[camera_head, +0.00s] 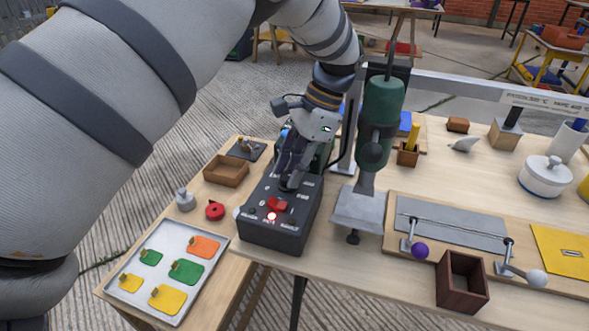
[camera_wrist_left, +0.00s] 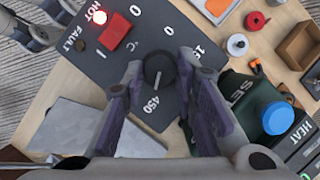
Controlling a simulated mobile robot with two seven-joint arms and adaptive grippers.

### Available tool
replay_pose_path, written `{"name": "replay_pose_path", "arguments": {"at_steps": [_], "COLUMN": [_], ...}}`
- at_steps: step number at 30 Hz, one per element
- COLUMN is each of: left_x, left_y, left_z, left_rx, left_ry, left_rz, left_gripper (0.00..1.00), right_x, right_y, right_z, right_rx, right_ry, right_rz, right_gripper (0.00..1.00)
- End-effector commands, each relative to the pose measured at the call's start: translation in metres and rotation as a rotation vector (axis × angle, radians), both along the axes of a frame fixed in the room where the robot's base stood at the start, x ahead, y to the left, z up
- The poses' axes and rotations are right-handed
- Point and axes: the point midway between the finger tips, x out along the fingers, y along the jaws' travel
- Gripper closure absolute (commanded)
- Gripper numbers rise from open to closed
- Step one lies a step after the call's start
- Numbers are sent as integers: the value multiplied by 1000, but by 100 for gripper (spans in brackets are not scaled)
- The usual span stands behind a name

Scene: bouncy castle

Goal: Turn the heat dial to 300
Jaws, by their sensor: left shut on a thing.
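The dark control box (camera_head: 262,236) stands at the left end of the workbench. Its black heat dial (camera_wrist_left: 159,69) shows between my left gripper's fingers in the left wrist view. My left gripper (camera_head: 289,177) reaches down onto the box; the wrist view shows its two purple-grey fingers (camera_wrist_left: 158,82) on either side of the dial, shut on it. The dial's white line lies on the side towards the 450 mark (camera_wrist_left: 150,105). The 150 mark is partly visible, and I cannot see a 300 mark. My right gripper is not in view.
A red switch (camera_head: 278,204) and a lit red lamp (camera_head: 271,216) are on the box's front part. A green drill-like tool on a stand (camera_head: 380,125) is close to the right. A tray of coloured tags (camera_head: 157,231) lies to the left.

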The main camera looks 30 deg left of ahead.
Motion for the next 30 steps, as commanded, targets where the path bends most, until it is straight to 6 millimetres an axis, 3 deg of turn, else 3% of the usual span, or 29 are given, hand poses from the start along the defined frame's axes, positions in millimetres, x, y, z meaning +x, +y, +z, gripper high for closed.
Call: {"name": "replay_pose_path", "arguments": {"at_steps": [30], "left_x": [1], "left_y": [8], "left_z": [0], "left_rx": [-1], "left_ry": [1], "left_rz": [914], "left_gripper": [100], "right_x": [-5], "right_y": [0], "right_z": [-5], "right_rx": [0], "right_ry": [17], "right_rz": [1], "right_gripper": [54]}}
